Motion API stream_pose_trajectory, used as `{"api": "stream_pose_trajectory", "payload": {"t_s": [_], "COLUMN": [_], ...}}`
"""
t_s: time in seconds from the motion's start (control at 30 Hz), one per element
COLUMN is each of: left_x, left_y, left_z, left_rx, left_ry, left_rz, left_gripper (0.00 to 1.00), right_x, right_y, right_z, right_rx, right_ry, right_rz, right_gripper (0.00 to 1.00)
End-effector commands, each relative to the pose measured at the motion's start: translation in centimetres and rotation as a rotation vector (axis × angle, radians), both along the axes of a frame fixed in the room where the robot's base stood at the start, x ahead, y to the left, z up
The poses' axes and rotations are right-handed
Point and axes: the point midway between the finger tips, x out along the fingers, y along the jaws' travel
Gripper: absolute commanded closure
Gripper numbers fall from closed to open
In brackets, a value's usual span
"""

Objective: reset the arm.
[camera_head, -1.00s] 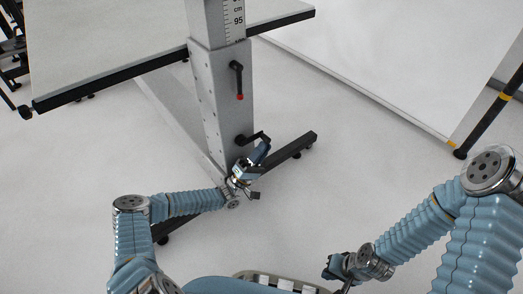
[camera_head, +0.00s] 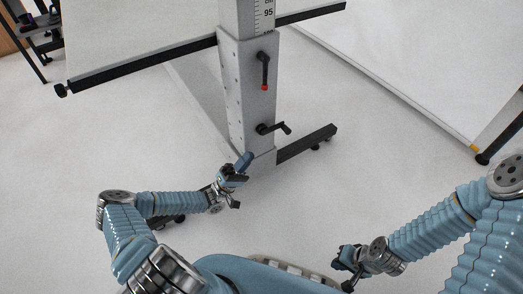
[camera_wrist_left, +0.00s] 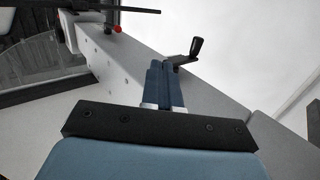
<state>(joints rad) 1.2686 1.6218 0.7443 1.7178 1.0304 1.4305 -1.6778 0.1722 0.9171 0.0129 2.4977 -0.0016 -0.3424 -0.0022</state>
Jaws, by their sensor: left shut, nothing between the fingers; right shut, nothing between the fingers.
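My left gripper (camera_head: 240,172) is in front of the foot of the grey column (camera_head: 249,95), below and left of the lower black crank (camera_head: 273,128). In the left wrist view its two blue fingers (camera_wrist_left: 165,88) are together with nothing between them, and the crank (camera_wrist_left: 186,52) shows behind and above the fingertips. I see a gap between the fingers and the crank in the head view. My right gripper (camera_head: 344,265) is low at the right, near the front of my base, small and dark; it looks closed and empty.
A black lever with a red tip (camera_head: 264,72) sits higher on the column. A white board with a black edge (camera_head: 140,65) is at the back left. A white panel (camera_head: 420,60) stands at the right. The black foot bar (camera_head: 306,143) extends right. The floor between my arms is clear.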

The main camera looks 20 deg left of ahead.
Motion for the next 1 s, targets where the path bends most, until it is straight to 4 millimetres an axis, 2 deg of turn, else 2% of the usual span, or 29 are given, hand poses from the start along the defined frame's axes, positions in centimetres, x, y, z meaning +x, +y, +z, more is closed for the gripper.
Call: {"api": "stream_pose_trajectory", "payload": {"t_s": [0.17,0.37,0.47,0.57,0.6,0.67,0.7,0.77,0.8,0.87,0.9,1.0], "left_x": [-0.8,-0.9,-1.1,-2.3,-3.5,-6.1,-8.5,-12.6,-15.7,-19.1,-20.4,-20.9], "left_y": [0.7,0.4,-2.0,-7.5,-10.4,-14.7,-17.3,-20.0,-20.8,-20.1,-18.8,-15.3], "left_z": [0.0,0.0,0.4,0.6,0.4,-0.3,-1.0,-2.6,-3.8,-5.7,-6.5,-6.8], "left_rx": [0.001,0.005,0.04,0.145,0.213,0.35,0.464,0.682,0.866,1.14,1.307,1.618], "left_ry": [0.001,0.004,0.04,0.14,0.2,0.313,0.4,0.551,0.665,0.823,0.907,1.033], "left_rz": [0.0,-0.012,-0.109,-0.335,-0.457,-0.655,-0.784,-0.953,-1.039,-1.074,-1.044,-0.847], "left_gripper": [1.0,1.0,1.0,1.0,1.0,1.0,1.0,1.0,1.0,1.0,1.0,1.0], "right_x": [0.0,0.0,0.0,0.0,0.0,-0.1,-0.1,-0.1,-0.1,-0.2,-0.2,-0.3], "right_y": [0.0,0.0,0.0,0.1,0.1,0.1,0.2,0.2,0.3,0.3,0.4,0.5], "right_z": [0.1,0.2,0.7,1.7,2.3,3.3,4.0,5.2,6.2,7.4,8.2,9.6], "right_rx": [0.0,0.0,0.0,0.0,0.0,0.0,0.001,0.001,0.001,0.0,0.002,0.002], "right_ry": [0.001,0.001,0.0,0.0,0.0,-0.001,-0.001,-0.002,-0.002,-0.003,-0.002,-0.002], "right_rz": [0.0,0.0,0.0,0.001,0.001,0.002,0.003,0.004,0.005,0.007,0.007,0.009], "right_gripper": [1.0,1.0,1.0,1.0,1.0,1.0,1.0,1.0,1.0,1.0,1.0,1.0]}}
